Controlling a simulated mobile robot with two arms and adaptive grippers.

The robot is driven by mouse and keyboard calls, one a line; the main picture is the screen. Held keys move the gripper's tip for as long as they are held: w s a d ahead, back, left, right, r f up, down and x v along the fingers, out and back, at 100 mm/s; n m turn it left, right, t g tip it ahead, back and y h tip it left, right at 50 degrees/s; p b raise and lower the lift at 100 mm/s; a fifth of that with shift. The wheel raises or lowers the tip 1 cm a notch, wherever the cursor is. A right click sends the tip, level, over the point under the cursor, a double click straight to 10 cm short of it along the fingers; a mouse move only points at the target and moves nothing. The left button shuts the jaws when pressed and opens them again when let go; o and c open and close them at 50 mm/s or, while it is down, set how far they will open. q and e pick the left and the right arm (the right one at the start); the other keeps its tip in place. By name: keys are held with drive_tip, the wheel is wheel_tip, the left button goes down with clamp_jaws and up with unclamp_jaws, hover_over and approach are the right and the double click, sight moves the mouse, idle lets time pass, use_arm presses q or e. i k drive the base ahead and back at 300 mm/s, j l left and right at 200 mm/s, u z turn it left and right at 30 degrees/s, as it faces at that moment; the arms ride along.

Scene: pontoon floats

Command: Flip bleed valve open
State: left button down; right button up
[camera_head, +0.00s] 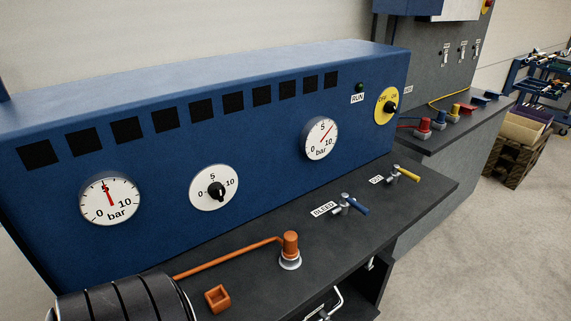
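The bleed valve (345,200) is a small metal valve on the dark bench top, beside a white label reading BLEED (323,209). Its blue lever (357,206) points toward the lower right, towards the bench's front edge. From this view I cannot tell whether the valve is open or shut. Nothing touches it. Neither of my grippers is in view.
A similar valve with a yellow lever (407,174) stands close behind to the right. An orange fitting (290,244) with an orange pipe stands to the left, near a small orange square piece (217,298). A blue gauge panel (265,170) rises behind. A dark ribbed cylinder (120,303) fills the lower left.

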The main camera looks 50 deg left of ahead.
sight(344, 197)
drive_tip(key=u, duration=1.05)
